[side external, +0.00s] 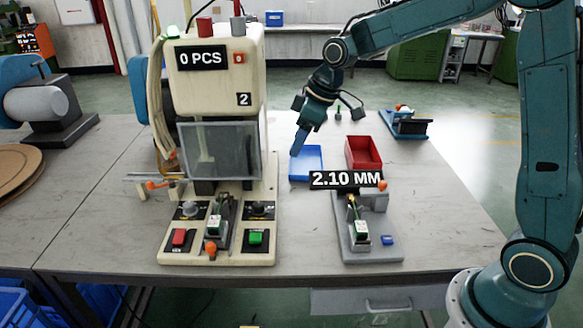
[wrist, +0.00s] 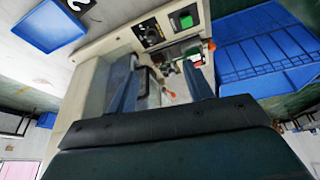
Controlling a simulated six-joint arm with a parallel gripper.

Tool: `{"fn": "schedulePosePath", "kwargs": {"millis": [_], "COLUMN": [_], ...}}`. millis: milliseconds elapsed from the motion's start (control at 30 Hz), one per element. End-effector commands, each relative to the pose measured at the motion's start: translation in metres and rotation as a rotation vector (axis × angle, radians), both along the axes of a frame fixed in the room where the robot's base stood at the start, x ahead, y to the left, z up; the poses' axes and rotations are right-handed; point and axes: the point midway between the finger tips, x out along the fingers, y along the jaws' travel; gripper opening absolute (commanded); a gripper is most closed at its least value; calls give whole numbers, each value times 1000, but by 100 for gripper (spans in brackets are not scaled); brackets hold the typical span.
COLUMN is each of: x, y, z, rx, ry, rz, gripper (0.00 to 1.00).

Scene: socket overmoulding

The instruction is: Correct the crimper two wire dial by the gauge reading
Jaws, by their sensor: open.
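The cream crimper (side external: 215,70) marked 2 stands at the left of the bench in the side view, its display reading 0 PCS. Its front panel has a left dial (side external: 190,210) and a right dial (side external: 259,208); I cannot read their labels. The grey gauge (side external: 372,250) stands to its right, under a reading (side external: 345,180) of 2.10 MM, with a small green-and-white part (side external: 361,232) on it. My gripper (side external: 298,145) is open and empty, above the blue tray, apart from both dials. In the wrist view, its two fingers (wrist: 160,85) are spread, with the crimper beyond.
A blue tray (side external: 291,177) and a red tray (side external: 378,145) lie behind the gauge. A red button (side external: 179,238), green button (side external: 256,238) and orange-knobbed lever (side external: 211,250) are at the crimper's front. Bare bench lies between crimper and gauge.

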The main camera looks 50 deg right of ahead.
Motion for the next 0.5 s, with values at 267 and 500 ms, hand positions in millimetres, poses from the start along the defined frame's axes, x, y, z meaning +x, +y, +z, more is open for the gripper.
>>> {"fn": "schedulePosePath", "kwargs": {"millis": [267, 500], "x": [50, 75], "y": [-5, -6], "z": [-59, -98], "rx": [18, 31], "ry": [11, 11], "rz": [107, 177], "gripper": [51, 51]}}
